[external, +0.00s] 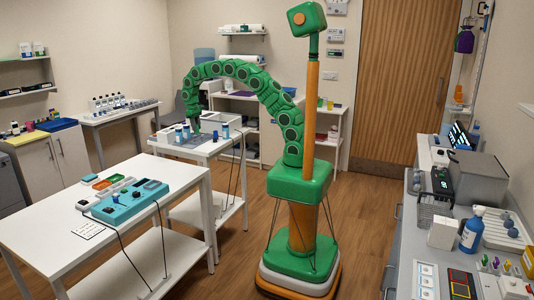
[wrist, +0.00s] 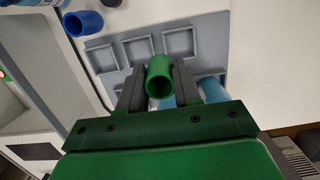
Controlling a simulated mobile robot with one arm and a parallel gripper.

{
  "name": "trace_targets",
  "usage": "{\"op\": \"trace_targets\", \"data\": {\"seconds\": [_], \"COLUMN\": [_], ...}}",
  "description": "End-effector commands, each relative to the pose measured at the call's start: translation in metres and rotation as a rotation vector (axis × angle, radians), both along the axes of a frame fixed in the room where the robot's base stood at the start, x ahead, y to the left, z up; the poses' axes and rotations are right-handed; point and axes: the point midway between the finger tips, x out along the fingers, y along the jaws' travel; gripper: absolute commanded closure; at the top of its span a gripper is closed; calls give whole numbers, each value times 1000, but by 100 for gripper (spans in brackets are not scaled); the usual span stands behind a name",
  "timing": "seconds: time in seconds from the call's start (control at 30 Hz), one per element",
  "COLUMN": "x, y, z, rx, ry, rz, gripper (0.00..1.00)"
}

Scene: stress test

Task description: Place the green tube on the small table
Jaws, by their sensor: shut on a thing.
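The green tube (wrist: 159,78) is held between the two dark fingers of my gripper (wrist: 158,92) in the wrist view, its open end facing the camera. My gripper is shut on it above a grey tray (wrist: 215,58) with square recesses on the small white table. In the external view my gripper (external: 193,130) hangs low over the small table (external: 208,149). The green tube is hard to make out there against my green arm. I cannot tell whether the tube touches the tray.
A blue cup-like piece (wrist: 83,22) lies beside the tray, and light blue cylinders (wrist: 211,88) show behind my gripper. Several blue-capped bottles (external: 179,133) stand on the small table. A larger white table (external: 110,226) with a teal device (external: 130,202) is in front.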

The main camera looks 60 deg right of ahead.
Motion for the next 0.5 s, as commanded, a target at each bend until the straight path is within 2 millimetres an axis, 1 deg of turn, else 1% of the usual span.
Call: {"op": "trace_targets", "data": {"seconds": [0.17, 0.5], "x": [-1, -10], "y": [-7, -28], "z": [1, 11], "rx": [0, 0], "ry": [0, 0], "rz": [49, 324], "gripper": [100, 100]}}
